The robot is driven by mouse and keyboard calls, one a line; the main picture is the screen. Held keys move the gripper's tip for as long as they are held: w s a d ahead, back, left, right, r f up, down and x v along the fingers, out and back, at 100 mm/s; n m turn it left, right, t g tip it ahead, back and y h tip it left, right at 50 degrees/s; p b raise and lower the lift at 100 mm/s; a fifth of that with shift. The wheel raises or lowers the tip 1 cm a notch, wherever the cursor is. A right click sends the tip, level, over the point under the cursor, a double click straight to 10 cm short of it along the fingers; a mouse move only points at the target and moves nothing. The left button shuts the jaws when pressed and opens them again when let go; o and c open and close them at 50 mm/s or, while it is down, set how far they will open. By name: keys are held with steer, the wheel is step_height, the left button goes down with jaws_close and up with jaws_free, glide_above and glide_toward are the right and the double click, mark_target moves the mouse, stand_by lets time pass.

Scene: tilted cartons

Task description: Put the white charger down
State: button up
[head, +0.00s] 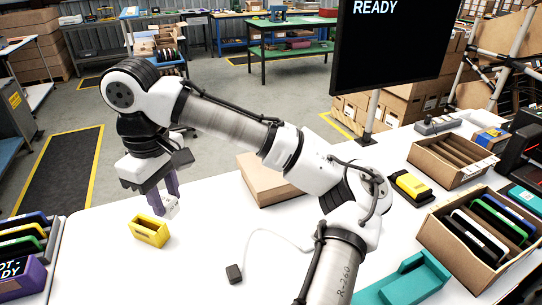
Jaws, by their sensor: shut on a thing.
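The white charger (171,208) is a small white block with dark marks on its face. My gripper (163,197), with purple fingers, points down at the left of the white table (100,265) and is shut on the charger. The fingers hide part of the charger. The charger hangs low, just behind and right of a small yellow open box (150,231). I cannot tell whether it touches the table.
A dark plug (234,273) on a white cable lies mid-table. A flat brown carton (266,180) lies behind my arm. A tilted carton (475,240) of devices stands at the right, near a teal holder (405,284). A rack (30,240) stands at the left edge.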

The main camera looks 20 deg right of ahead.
step_height(320, 180, down, 20)
steer(key=shift+d+p, duration=0.1)
steer(key=shift+p, duration=0.8)
steer(key=shift+f, duration=0.2)
steer(key=o, duration=1)
steer(key=shift+r, duration=0.1)
step_height(320, 180, up, 12)
steer(key=shift+r+b, duration=0.15)
steer(key=shift+b, duration=0.85)
